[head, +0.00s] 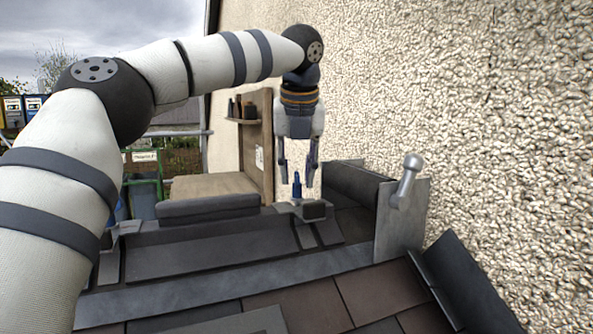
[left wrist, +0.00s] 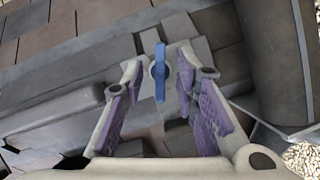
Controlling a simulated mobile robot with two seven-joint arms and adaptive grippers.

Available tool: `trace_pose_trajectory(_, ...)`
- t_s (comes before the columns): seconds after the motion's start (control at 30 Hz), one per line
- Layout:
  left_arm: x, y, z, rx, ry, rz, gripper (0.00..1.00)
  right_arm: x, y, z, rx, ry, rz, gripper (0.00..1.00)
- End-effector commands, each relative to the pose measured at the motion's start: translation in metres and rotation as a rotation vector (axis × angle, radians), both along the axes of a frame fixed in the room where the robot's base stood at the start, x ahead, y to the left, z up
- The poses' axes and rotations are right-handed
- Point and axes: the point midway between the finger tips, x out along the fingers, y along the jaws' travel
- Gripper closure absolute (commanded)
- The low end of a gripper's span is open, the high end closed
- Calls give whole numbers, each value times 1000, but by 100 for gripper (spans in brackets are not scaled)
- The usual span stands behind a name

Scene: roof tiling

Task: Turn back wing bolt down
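A blue wing bolt (head: 297,184) stands upright on a small grey bracket (head: 313,210) at the far end of the roof structure. It also shows in the left wrist view as a narrow blue bar (left wrist: 160,72) with a round hub. My left gripper (head: 299,176) points down over it with its fingers apart. In the left wrist view the open fingertips (left wrist: 159,68) appear on either side of the bolt, with a gap to it on both sides. I cannot tell how close the fingertips are in height. My right gripper is not in view.
A grey plate with a round-ended lever (head: 405,183) stands at the right, near the rough pebbled wall (head: 500,120). A dark padded block (head: 208,207) lies left of the bolt. Brown and grey tiles (head: 310,305) cover the foreground. A wooden shelf (head: 258,145) stands behind.

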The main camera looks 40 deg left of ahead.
Motion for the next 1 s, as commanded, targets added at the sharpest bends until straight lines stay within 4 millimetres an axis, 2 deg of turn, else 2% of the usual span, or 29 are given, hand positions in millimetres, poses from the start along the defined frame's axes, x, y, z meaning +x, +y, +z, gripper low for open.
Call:
trace_pose_trajectory(0.23, 1, 1, -2, 1, -1, 0, 72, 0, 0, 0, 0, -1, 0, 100)
trace_pose_trajectory(0.27, 1, 1, -2, 1, -1, 0, 77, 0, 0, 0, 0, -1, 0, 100)
trace_pose_trajectory(0.37, 1, 1, -1, 1, 0, -1, 100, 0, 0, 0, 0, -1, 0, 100)
trace_pose_trajectory(0.73, 1, 1, -1, 1, -1, -29, 100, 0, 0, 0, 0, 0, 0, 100)
trace_pose_trajectory(1.0, 0, 2, -1, -1, -1, -187, 100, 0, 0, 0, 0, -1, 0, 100)
